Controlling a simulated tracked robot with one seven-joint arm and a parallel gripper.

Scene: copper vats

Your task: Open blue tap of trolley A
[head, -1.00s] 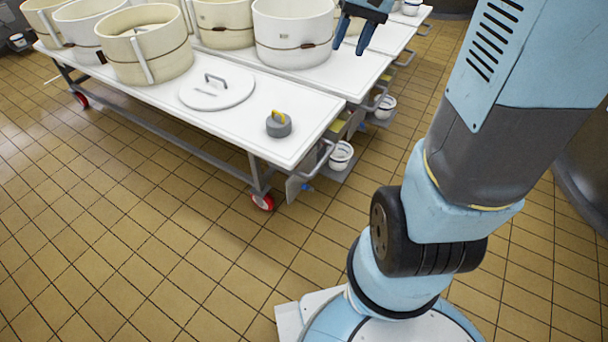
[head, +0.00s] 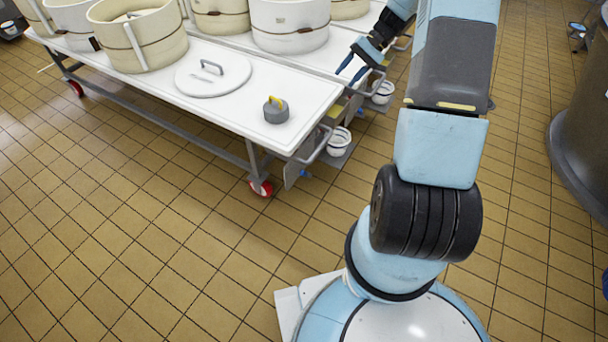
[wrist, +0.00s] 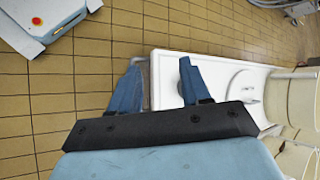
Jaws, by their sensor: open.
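The nearest white trolley (head: 240,118) stands at left in the head view, its end towards me. A small blue part (head: 306,174), perhaps the tap, shows low under that end, beside a white bucket (head: 339,141). No trolley letter is readable. My gripper (head: 349,76) is open and empty. It is above the right end of the trolleys, higher than the blue part and apart from it. In the wrist view my gripper (wrist: 160,65) has its fingers spread over the trolley end (wrist: 165,75). The tap cannot be made out there.
A metal push handle (head: 318,147) sticks out of the trolley end. A grey weight with a yellow handle (head: 276,114) and a white lid (head: 205,82) lie on top, with several cream moulds behind. Another bucket (head: 383,92) stands farther back. A dark vat (head: 580,130) is at right. Tiled floor in front is clear.

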